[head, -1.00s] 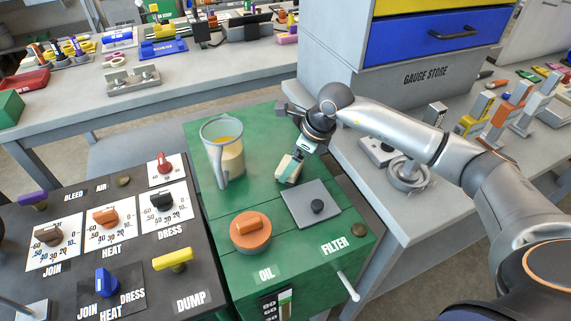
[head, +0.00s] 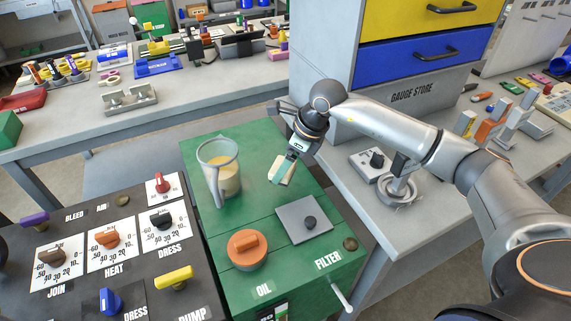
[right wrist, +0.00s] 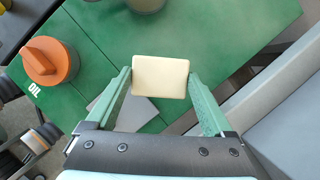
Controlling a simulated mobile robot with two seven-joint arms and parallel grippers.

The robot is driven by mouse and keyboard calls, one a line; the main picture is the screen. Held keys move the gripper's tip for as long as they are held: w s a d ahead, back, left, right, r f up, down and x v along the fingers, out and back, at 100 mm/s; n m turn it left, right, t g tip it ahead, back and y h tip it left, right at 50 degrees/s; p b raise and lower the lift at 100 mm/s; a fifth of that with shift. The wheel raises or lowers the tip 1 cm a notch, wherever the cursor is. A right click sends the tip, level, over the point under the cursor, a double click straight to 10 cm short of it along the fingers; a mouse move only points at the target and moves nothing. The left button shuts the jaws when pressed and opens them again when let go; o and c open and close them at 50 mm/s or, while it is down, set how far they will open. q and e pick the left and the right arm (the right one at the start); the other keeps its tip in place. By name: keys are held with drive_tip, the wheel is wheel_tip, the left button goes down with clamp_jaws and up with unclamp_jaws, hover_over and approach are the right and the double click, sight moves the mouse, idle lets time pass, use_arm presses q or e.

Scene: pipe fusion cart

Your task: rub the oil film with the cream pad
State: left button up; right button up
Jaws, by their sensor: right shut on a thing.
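The cream pad (head: 282,170) is a small block between the fingers of my right gripper (head: 288,161), over the green cart top (head: 262,140). In the right wrist view the cream pad (right wrist: 160,77) sits between the two green fingertips of my right gripper (right wrist: 160,82), which are shut on it. The pad looks a little above the green surface, but I cannot tell the gap exactly. I cannot clearly make out the oil film on the green top. My left gripper is not in view.
A clear jug (head: 218,172) of yellow liquid stands left of the pad. An orange oil cap (head: 246,249) and a grey filter plate (head: 300,222) with a dark knob lie nearer. A dark control panel (head: 75,265) is at left, the gauge store (head: 400,92) behind.

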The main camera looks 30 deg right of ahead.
drive_tip(key=shift+r+p, duration=0.95)
drive_tip(key=shift+r, duration=0.55)
